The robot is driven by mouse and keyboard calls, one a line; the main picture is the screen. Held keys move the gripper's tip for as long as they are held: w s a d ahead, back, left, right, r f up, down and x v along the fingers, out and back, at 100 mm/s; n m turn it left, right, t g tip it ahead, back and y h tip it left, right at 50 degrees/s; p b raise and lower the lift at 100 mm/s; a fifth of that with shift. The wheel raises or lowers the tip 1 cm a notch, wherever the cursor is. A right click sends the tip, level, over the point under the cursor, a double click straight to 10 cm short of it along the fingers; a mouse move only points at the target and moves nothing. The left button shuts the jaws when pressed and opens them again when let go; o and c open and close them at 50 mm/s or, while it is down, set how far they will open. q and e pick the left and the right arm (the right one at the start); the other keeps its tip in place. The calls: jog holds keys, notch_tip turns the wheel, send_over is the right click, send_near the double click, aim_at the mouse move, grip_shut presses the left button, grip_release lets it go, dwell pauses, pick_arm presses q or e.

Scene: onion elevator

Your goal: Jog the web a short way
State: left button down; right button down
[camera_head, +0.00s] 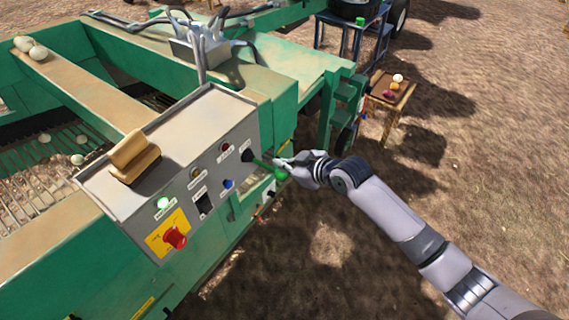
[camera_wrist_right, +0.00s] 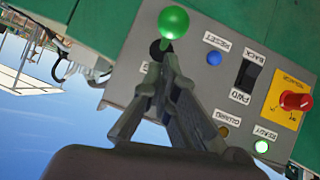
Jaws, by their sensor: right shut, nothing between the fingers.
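The grey control panel (camera_head: 190,150) is on the green machine; it also shows in the wrist view (camera_wrist_right: 205,95). A lever with a green ball knob (camera_head: 281,174) sticks out from its right end; the knob is at the top of the wrist view (camera_wrist_right: 174,22). My right gripper (camera_head: 280,162) is shut and empty beside the lever, its fingertips close to the stem; I cannot tell whether they touch. A black BACK/FWD switch (camera_wrist_right: 246,76) and blue RESET button (camera_wrist_right: 214,58) are on the panel face. The rod web (camera_head: 40,175) lies at left with a few onions. My left gripper is not in view.
A red stop button (camera_head: 175,238) stands out on a yellow plate. The READY lamp (camera_wrist_right: 261,146) is lit green. A tan object (camera_head: 134,158) lies on the panel top. A small wooden table (camera_head: 388,92) stands behind. Bare ground is open at right.

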jog(key=shift+w+f, duration=0.2)
jog(key=shift+f, duration=0.65)
jog(key=shift+f, duration=0.1)
